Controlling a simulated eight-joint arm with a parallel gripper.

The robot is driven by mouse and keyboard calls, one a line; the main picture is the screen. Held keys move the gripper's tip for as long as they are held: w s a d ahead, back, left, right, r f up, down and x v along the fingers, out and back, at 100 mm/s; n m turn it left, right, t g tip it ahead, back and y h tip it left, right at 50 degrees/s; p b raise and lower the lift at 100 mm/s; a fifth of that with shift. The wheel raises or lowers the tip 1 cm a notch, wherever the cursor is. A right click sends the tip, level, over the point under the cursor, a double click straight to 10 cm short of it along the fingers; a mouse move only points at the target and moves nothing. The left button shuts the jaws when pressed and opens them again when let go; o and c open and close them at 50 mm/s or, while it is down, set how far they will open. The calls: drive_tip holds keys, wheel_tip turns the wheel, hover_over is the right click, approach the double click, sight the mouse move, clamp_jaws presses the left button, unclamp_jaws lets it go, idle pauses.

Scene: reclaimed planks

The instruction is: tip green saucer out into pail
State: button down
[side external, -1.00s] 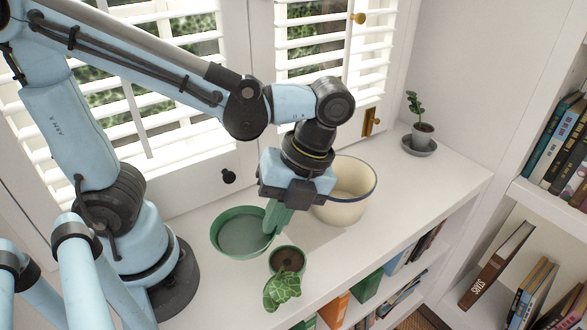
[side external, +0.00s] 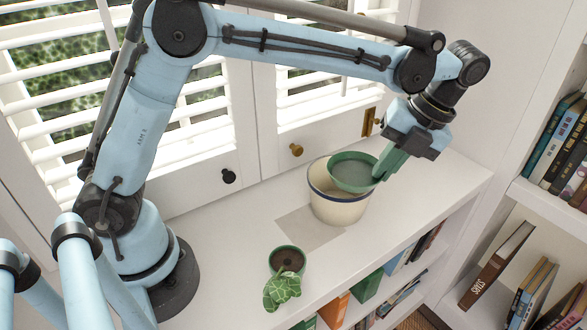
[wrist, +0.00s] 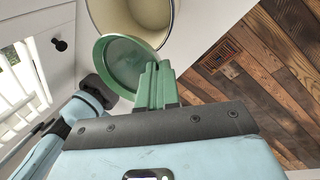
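The green saucer (side external: 337,184) is up off the shelf top, over the mouth of the cream pail (side external: 335,212) with a dark blue rim. It looks close to level, with a flat grey-green surface inside. My gripper (side external: 382,172) is shut on the saucer's right edge. In the wrist view the green fingers of my gripper (wrist: 156,80) pinch the rim of the saucer (wrist: 122,62). The pail (wrist: 168,18) shows just beyond it, with its inside partly hidden by the saucer. I cannot tell whether the saucer touches the pail rim.
A green pot (side external: 287,259) with a drooping leafy plant stands near the shelf's front edge. A pale square patch (side external: 309,229) lies left of the pail. Shuttered windows rise behind, and bookshelves (side external: 545,200) stand at right. The wooden floor (wrist: 255,75) lies below.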

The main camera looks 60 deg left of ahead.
drive_tip(key=w+a+f+m, duration=0.1)
drive_tip(key=w+m, duration=0.1)
drive_tip(key=w, duration=0.4)
drive_tip(key=w+a+f+m+t+y, duration=0.1)
drive_tip(key=w+f+m, duration=0.1)
drive_tip(key=w, duration=0.4)
drive_tip(key=shift+f, duration=0.15)
drive_tip(key=shift+s, duration=0.2)
drive_tip(key=shift+s+r+t, duration=0.4)
drive_tip(key=shift+s+t, duration=0.05)
drive_tip(key=shift+t, duration=0.15)
drive_tip(key=shift+s+a+r+t+h, duration=0.3)
drive_tip(key=shift+s+r+t, duration=0.2)
drive_tip(key=shift+s+t, duration=0.25)
drive_tip(key=shift+s+a+r+t+h, duration=0.25)
drive_tip(key=shift+s+r+t, duration=0.3)
drive_tip(key=shift+s, duration=0.3)
idle(1.0)
drive_tip(key=shift+s+a+f+n+t+h+b, duration=0.2)
drive_tip(key=shift+s+t, duration=0.2)
drive_tip(key=shift+s, duration=0.15)
drive_tip(key=shift+s+a+f+n+t+h+b, duration=0.1)
drive_tip(key=shift+s+n+t, duration=0.1)
drive_tip(key=shift+s+t, duration=0.25)
idle(1.2)
drive_tip(key=shift+s+a+r+t, duration=0.1)
drive_tip(key=shift+s+r+t, duration=0.1)
drive_tip(key=shift+s+t, duration=0.3)
idle(0.6)
